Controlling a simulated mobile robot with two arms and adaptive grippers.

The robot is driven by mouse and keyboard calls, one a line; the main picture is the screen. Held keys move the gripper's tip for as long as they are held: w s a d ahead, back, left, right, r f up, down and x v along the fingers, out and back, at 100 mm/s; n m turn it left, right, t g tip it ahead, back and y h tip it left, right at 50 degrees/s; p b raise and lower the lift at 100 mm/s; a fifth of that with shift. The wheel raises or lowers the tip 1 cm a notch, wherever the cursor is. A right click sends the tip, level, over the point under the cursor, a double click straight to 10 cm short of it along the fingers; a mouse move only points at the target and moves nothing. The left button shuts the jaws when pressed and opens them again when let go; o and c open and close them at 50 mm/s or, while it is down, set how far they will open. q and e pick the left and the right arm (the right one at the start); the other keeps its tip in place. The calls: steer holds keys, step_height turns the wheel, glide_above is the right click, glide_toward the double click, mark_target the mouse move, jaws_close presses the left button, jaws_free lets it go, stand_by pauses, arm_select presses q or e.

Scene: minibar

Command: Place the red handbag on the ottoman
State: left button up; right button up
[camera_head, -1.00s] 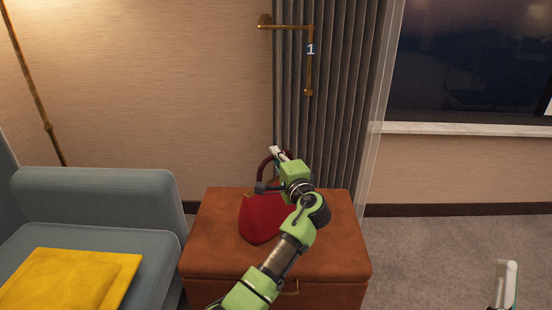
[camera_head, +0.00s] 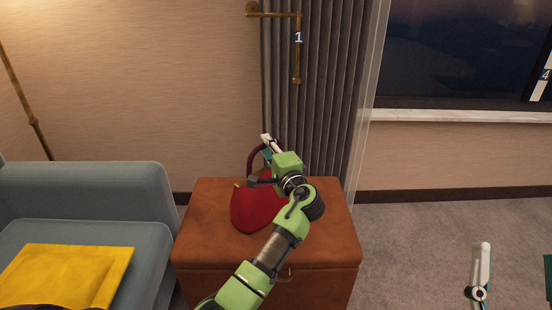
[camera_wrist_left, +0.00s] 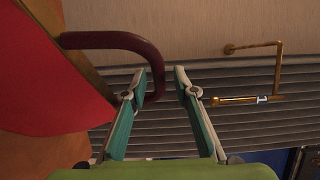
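The red handbag (camera_head: 256,207) rests on the brown leather ottoman (camera_head: 330,235), leaning against no visible support, with its dark maroon handle standing up. My left gripper (camera_head: 261,160) is at the handle, above the bag's right side. In the left wrist view, the handle (camera_wrist_left: 110,40) curves to the left finger and its bend lies at the gap between the fingertips (camera_wrist_left: 160,82). The fingers are apart and not closed on it. The bag's red side (camera_wrist_left: 50,90) fills the left of that view. My right gripper (camera_head: 514,262) shows partly at the lower right, fingers spread and empty.
A grey-blue armchair (camera_head: 90,195) with a yellow cushion (camera_head: 70,275) stands left of the ottoman. A pleated curtain (camera_head: 325,100) and brass wall rail (camera_head: 297,60) are behind it.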

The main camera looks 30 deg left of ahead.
arm_select(q)
steer(key=s+d+f+t+h+p, duration=0.1)
steer(key=s+d+f+t+h, duration=0.1)
steer(key=s+d+h, duration=0.35)
steer(key=s+d+f+t+h, duration=0.1)
steer(key=s+d+f+h, duration=0.15)
steer(key=d, duration=0.55)
steer(key=s+d+f+t+h+p, duration=0.1)
steer(key=s+d+f+t+h, duration=0.2)
steer(key=d, duration=0.4)
steer(key=s+d+r+n+t+h, duration=0.2)
steer(key=s+d+r+n+h, duration=0.2)
steer(key=s+d+r+h, duration=0.4)
steer(key=s+r, duration=0.2)
steer(key=s, duration=0.1)
steer(key=shift+s+r+n, duration=0.35)
steer(key=shift+n, duration=0.05)
arm_select(e)
steer(key=w+f+g+h, duration=0.1)
steer(key=w+f+g, duration=0.2)
steer(key=f, duration=0.6)
steer(key=shift+w+d+f+g+h, duration=0.2)
steer(key=shift+w+g+h, duration=0.2)
steer(key=shift+g, duration=0.8)
